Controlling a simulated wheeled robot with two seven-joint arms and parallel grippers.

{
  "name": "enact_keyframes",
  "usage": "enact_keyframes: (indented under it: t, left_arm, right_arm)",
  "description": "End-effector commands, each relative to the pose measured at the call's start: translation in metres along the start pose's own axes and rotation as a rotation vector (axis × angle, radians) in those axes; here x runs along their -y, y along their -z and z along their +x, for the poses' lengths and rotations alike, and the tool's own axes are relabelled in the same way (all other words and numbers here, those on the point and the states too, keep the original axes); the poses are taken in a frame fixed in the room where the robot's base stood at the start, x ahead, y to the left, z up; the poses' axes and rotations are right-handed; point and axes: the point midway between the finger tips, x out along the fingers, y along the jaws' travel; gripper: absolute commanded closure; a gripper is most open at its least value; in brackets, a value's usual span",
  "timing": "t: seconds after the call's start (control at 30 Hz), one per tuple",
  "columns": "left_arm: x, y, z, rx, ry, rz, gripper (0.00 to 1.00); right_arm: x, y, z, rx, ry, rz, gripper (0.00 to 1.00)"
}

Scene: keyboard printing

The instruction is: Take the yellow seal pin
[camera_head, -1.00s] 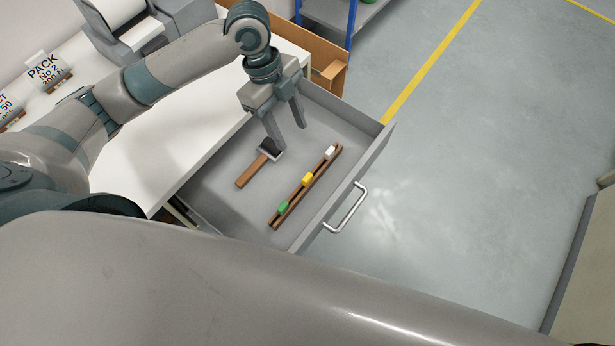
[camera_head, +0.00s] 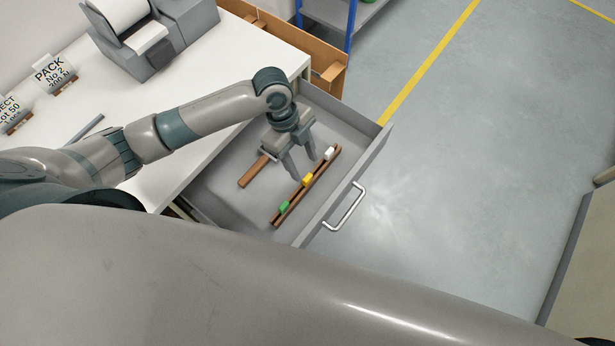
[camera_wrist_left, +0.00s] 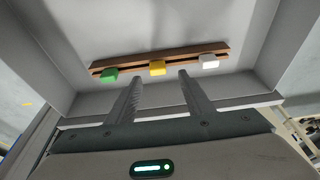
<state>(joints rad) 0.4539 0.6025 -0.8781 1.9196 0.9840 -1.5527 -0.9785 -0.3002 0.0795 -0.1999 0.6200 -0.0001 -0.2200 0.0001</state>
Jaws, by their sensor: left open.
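The yellow seal pin (camera_head: 308,179) sits in a brown wooden rack (camera_head: 293,198) inside the open grey drawer, between a green pin (camera_head: 284,207) and a white pin (camera_head: 329,153). My left gripper (camera_head: 304,174) is open and empty above the drawer, close to the rack. In the left wrist view the yellow pin (camera_wrist_left: 157,68) shows beyond and between the two spread fingers (camera_wrist_left: 160,78), with the green pin (camera_wrist_left: 109,75) to its left and the white pin (camera_wrist_left: 208,62) to its right. The fingers look apart from the pin. My right gripper is not in view.
The drawer (camera_head: 229,215) has raised walls and a metal handle (camera_head: 345,207) on its front. A wooden-handled tool (camera_head: 253,171) lies beside the rack, partly hidden by the gripper. The white tabletop (camera_head: 178,88) carries a grey machine (camera_head: 165,40) and signs (camera_head: 52,73).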

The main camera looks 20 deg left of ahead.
Motion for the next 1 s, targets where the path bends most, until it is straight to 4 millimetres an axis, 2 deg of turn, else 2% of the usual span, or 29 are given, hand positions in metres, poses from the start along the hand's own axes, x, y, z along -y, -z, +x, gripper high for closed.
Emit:
enact_keyframes:
  t: [0.27,0.5,0.7,1.0]
  left_arm:
    - [-0.001,0.001,0.003,-0.001,-0.002,-0.001,0.53]
    - [-0.005,0.000,0.028,-0.002,-0.005,-0.003,0.53]
    - [-0.005,-0.001,0.049,0.000,-0.002,-0.001,0.53]
    - [-0.004,-0.002,0.052,0.000,0.000,0.000,0.53]
  right_arm:
    - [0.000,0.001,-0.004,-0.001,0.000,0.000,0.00]
    - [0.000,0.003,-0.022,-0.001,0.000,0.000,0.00]
    - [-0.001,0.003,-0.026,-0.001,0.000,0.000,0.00]
    - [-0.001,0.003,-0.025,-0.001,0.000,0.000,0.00]
